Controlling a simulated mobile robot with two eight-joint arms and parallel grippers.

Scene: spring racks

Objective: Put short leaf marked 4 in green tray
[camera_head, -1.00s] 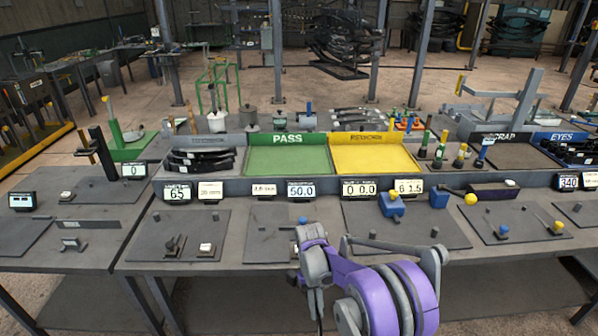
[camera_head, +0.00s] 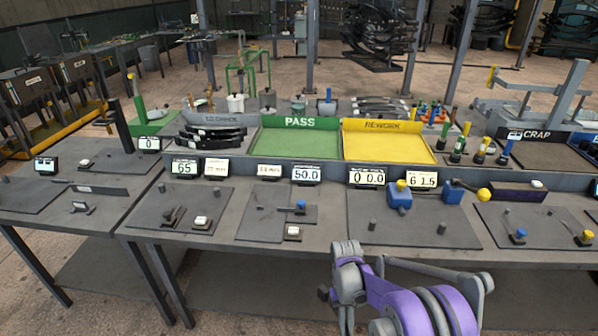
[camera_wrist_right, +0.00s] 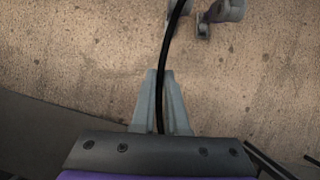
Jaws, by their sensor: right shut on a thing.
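A thin black curved leaf (camera_wrist_right: 174,32) stands out lengthwise from my right gripper (camera_wrist_right: 161,78) in the right wrist view. The gripper is shut on it, over bare floor; no number shows on the leaf. In the head view my purple right arm reaches in at the bottom right, and its fingers and the leaf cannot be made out there. The green tray (camera_head: 299,144), labelled PASS, stands at the back of the bench and looks empty. Several black leaves (camera_head: 212,137) lie in the grey tray left of it. My left gripper is not in view.
The yellow REWORK tray (camera_head: 388,147) adjoins the green tray on the right and looks empty. Small displays, such as the one reading 50.0 (camera_head: 306,174), stand along the ledge before the trays. Blue blocks (camera_head: 398,197) and small fixtures stand on the bench front.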

